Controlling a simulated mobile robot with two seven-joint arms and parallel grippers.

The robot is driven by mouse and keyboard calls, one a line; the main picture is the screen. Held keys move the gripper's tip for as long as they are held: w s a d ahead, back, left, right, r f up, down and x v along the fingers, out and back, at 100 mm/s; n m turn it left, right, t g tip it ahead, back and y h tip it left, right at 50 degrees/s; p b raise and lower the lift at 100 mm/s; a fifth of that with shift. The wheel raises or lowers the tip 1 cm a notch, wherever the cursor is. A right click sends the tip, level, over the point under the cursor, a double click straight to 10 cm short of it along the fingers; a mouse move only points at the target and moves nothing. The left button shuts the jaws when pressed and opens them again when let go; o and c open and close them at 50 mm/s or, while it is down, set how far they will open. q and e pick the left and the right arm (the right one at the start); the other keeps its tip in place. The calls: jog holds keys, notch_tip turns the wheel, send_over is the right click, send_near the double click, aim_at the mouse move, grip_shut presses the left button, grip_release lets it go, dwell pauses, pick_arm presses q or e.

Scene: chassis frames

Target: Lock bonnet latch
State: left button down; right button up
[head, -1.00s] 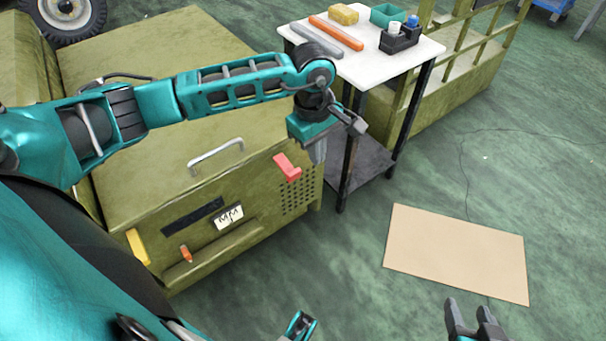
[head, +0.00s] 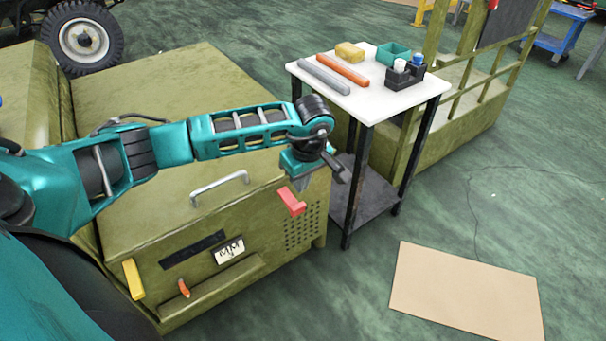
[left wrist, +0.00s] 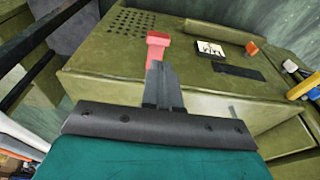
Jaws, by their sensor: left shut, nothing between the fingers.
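The olive bonnet (head: 150,190) is down, with a grey handle (head: 220,186) near its front edge. A red latch (head: 291,201) sticks out from the right part of the front face; it also shows in the left wrist view (left wrist: 157,42). My left gripper (head: 302,184) is shut and empty, pointing down just above and beside the red latch. In the left wrist view its closed fingertips (left wrist: 159,68) overlap the lower end of the latch; I cannot tell whether they touch. My right gripper is out of view.
The front face also bears a yellow lever (head: 133,279), an orange lever (head: 184,288) and a white label (head: 229,250). A white-topped table (head: 375,100) with several items stands close right of my left gripper. A tan mat (head: 465,290) lies on open floor.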

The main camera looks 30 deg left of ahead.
aim_at(297, 206)
pick_arm(q)
jog(key=f, duration=0.2)
jog(key=f+b, duration=0.1)
jog(key=f, duration=0.2)
jog(key=a+f, duration=0.1)
jog(key=f, duration=0.1)
jog(key=shift+w+a+f+b, duration=0.1)
jog(key=shift+w+f+b, duration=0.15)
jog(key=shift+b, duration=0.15)
jog(key=shift+a+f, duration=0.1)
jog(key=shift+f, duration=0.15)
